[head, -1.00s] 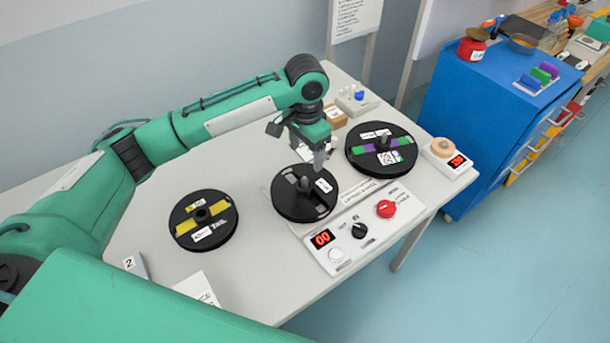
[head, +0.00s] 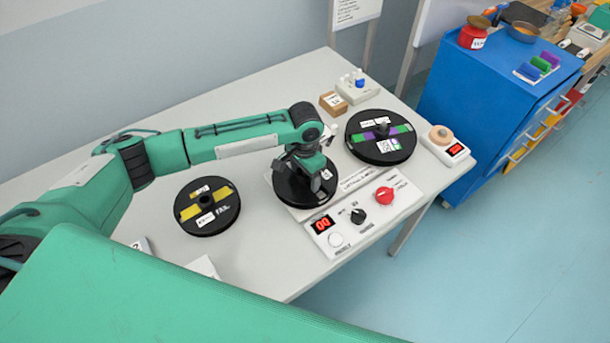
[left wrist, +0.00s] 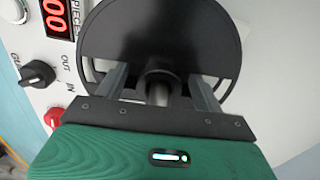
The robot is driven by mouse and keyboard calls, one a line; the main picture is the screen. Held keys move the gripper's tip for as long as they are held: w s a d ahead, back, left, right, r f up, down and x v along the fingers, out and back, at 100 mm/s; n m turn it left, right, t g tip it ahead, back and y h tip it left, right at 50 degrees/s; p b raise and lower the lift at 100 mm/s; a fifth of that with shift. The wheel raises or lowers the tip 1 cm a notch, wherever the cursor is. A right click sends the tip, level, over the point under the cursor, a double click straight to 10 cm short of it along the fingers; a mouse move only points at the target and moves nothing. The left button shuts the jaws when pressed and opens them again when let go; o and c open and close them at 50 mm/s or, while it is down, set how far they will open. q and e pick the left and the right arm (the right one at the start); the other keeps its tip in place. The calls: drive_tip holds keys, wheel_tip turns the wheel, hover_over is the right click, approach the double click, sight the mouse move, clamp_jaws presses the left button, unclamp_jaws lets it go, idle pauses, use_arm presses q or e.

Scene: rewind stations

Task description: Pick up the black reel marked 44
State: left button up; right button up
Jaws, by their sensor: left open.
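A black reel (head: 283,190) sits on the middle station of the table, partly hidden by my left gripper. My left gripper (head: 317,186) is open and low over this reel. In the left wrist view, the open fingers of the left gripper (left wrist: 160,90) stand on either side of the hub of the black reel (left wrist: 160,38). No contact with the hub shows. Another black reel with yellow bands (head: 228,213) lies to the left, and one with green and purple bands (head: 378,153) lies to the right. I cannot read a 44 on any reel. My right gripper is out of view.
A control panel (head: 372,217) with a red display, black knob and red knob lies in front of the middle reel. A small display box (head: 437,153), a brown box (head: 333,103) and a grey switch box (head: 350,95) stand near the right reel. A blue cabinet (head: 480,110) stands beyond the table.

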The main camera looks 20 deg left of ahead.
use_arm(q)
drive_tip(key=c, duration=1.3)
